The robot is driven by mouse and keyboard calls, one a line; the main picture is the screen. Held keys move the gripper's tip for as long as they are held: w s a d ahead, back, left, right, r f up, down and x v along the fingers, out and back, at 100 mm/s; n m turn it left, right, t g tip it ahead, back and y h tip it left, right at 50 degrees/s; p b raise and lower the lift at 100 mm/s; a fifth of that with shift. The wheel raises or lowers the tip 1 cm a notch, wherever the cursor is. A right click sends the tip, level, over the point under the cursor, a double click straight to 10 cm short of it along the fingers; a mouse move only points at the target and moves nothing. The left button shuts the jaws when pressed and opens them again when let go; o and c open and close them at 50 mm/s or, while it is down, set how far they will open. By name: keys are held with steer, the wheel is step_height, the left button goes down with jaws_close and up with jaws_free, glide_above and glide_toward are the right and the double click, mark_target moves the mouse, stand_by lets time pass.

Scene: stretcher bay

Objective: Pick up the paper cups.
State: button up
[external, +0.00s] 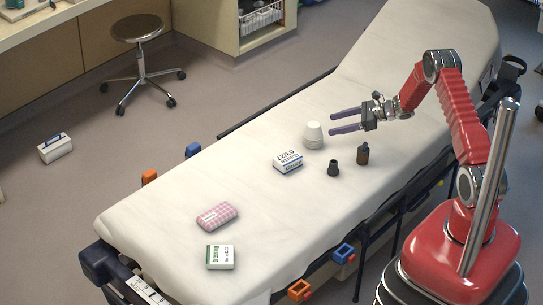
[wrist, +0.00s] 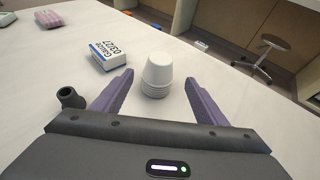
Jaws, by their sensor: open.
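The paper cups (external: 313,136) are a white stack, upside down on the white sheet of the stretcher, near its middle. In the wrist view the stack (wrist: 157,75) stands upright between and just beyond my finger tips, with several rims showing at its base. My gripper (external: 332,122) is open, with two purple fingers pointing left, close to the stack in the external view. In the wrist view the fingers of my gripper (wrist: 158,85) are spread wide on either side of the stack. Nothing is held.
A gauze box (external: 288,162) lies just left of the cups. A dark small cone-shaped object (external: 333,168) and a brown bottle (external: 362,153) stand in front. A pink checked pack (external: 216,215) and a green-white box (external: 220,257) lie farther left. The sheet between is clear.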

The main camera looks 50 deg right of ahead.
mark_target(317, 129)
steer(key=x, duration=0.8)
steer(key=shift+w+a, duration=0.1)
steer(key=shift+x, duration=2.55)
steer(key=shift+r, duration=0.1)
steer(key=shift+c, duration=0.5)
steer(key=c, duration=1)
step_height(317, 129, up, 10)
